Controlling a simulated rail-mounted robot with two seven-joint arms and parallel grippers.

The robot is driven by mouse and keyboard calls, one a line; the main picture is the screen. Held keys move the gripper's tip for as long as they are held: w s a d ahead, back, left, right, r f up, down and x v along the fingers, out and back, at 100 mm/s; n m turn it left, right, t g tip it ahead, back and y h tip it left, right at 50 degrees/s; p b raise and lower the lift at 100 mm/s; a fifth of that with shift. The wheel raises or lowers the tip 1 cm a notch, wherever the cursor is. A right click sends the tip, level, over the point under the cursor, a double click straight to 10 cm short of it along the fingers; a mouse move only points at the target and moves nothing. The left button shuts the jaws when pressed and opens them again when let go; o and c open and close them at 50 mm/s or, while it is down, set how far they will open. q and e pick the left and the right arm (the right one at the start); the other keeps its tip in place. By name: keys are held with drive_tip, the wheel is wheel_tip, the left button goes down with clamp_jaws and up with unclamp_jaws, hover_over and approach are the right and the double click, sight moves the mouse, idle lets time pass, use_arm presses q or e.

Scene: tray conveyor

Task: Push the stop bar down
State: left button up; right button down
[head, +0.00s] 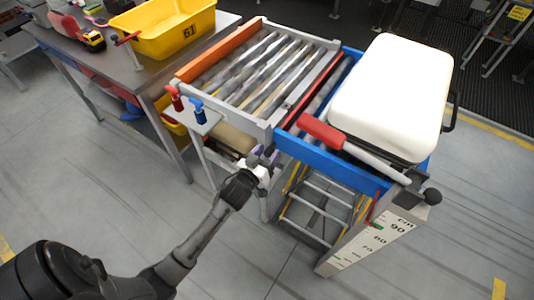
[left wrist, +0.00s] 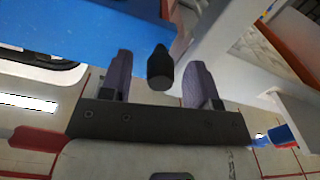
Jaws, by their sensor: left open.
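A long red bar (head: 324,82), which looks like the stop bar, crosses the conveyor between the grey-framed rollers (head: 258,72) and the blue-framed section (head: 330,165). It appears raised, but its exact height is hard to tell. My left gripper (head: 264,156) is open, low beside the near corner where the two sections meet. In the left wrist view, a black knob (left wrist: 160,68) shows between the two open fingers, apart from both. The blue frame (left wrist: 80,30) fills the upper left there. My right gripper is out of view.
A white case (head: 390,90) sits on the blue section, beside a red-handled lever (head: 322,132). Red (head: 174,97) and blue (head: 197,107) handles stand on a small shelf. A table with a yellow bin (head: 165,30) is at left. The near floor is clear.

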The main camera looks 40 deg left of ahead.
use_arm(q)
drive_tip(key=shift+c, duration=0.5)
clamp_jaws()
drive_tip(key=shift+f, duration=0.15)
drive_tip(key=shift+f, duration=1.25)
drive_tip(key=shift+c, duration=1.5)
unclamp_jaws()
drive_tip(key=o, duration=0.4)
drive_tip(key=shift+r, duration=0.1)
drive_tip(key=shift+s, duration=0.15)
